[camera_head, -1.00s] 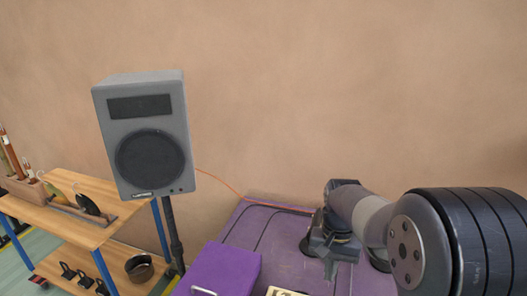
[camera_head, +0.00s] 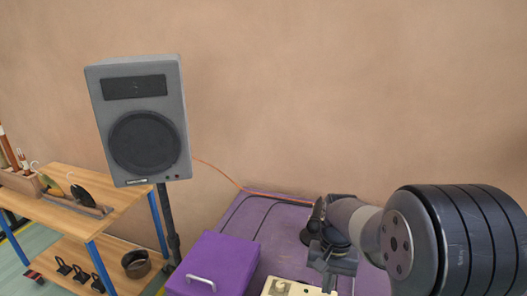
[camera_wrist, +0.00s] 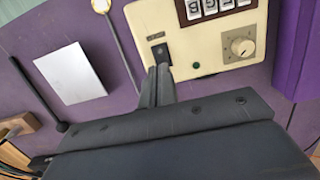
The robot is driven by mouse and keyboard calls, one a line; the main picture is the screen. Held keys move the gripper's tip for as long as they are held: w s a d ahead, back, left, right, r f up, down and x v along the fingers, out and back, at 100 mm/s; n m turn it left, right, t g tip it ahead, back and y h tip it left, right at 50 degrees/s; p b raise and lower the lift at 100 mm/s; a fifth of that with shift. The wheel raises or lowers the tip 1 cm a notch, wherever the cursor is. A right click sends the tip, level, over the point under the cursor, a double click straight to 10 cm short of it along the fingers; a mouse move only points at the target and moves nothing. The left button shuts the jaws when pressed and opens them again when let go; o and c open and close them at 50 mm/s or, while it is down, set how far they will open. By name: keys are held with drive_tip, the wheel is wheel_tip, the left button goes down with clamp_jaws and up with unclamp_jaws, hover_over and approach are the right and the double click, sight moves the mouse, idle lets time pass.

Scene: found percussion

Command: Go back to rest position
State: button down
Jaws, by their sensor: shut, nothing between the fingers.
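My gripper (camera_head: 332,268) is at the right of the head view, above the purple tabletop (camera_head: 283,238), with its arm reaching in from the right. In the wrist view its two dark fingers (camera_wrist: 162,76) are together and empty. Their tips overlap the lower edge of a cream control box (camera_wrist: 218,52), close to a black switch (camera_wrist: 160,52). I cannot tell whether they touch it. Part of the box (camera_head: 291,289) shows at the bottom of the head view.
A purple case (camera_head: 213,262) with a pale handle stands left of the control box. A grey loudspeaker (camera_head: 145,120) on a pole stands behind it. A wooden shelf (camera_head: 125,200) with tools is at the far left. A white card (camera_wrist: 70,73) lies on the purple surface.

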drive_tip(key=shift+w+r, duration=0.15)
drive_tip(key=shift+r, duration=2.05)
